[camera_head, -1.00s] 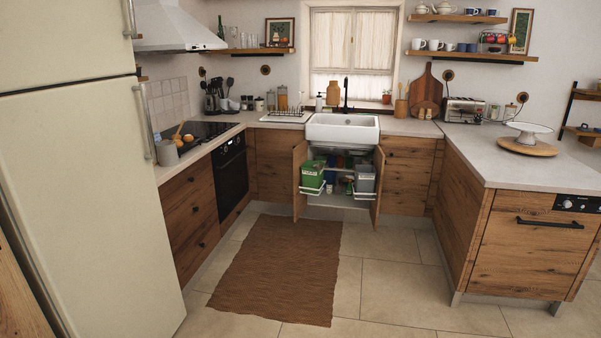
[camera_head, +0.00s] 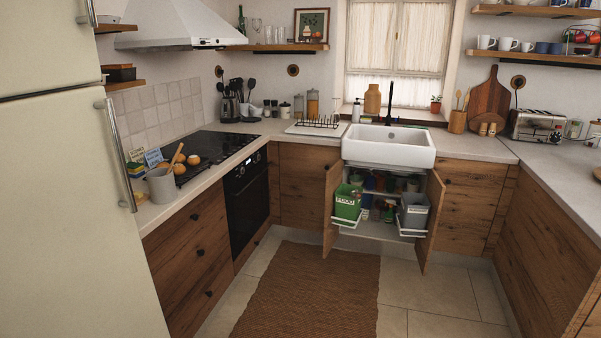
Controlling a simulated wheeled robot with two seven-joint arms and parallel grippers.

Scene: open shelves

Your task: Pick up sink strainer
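I cannot make out a sink strainer in this view. The white sink (camera_head: 389,152) stands below the window with a black tap (camera_head: 389,103) behind it, and the inside of its basin is mostly hidden from this angle. The cabinet under the sink is open, with its left door (camera_head: 332,207) and right door (camera_head: 431,221) swung outward. Inside are a green bin (camera_head: 347,203), a grey bin (camera_head: 413,212) and several small items too small to tell apart. Neither of my grippers shows.
A brown rug (camera_head: 310,290) lies on the tiled floor before the sink. The fridge (camera_head: 60,190) stands close on the left, beside a counter with a black stove (camera_head: 190,150). A wooden counter block (camera_head: 555,235) bounds the right. The floor between is clear.

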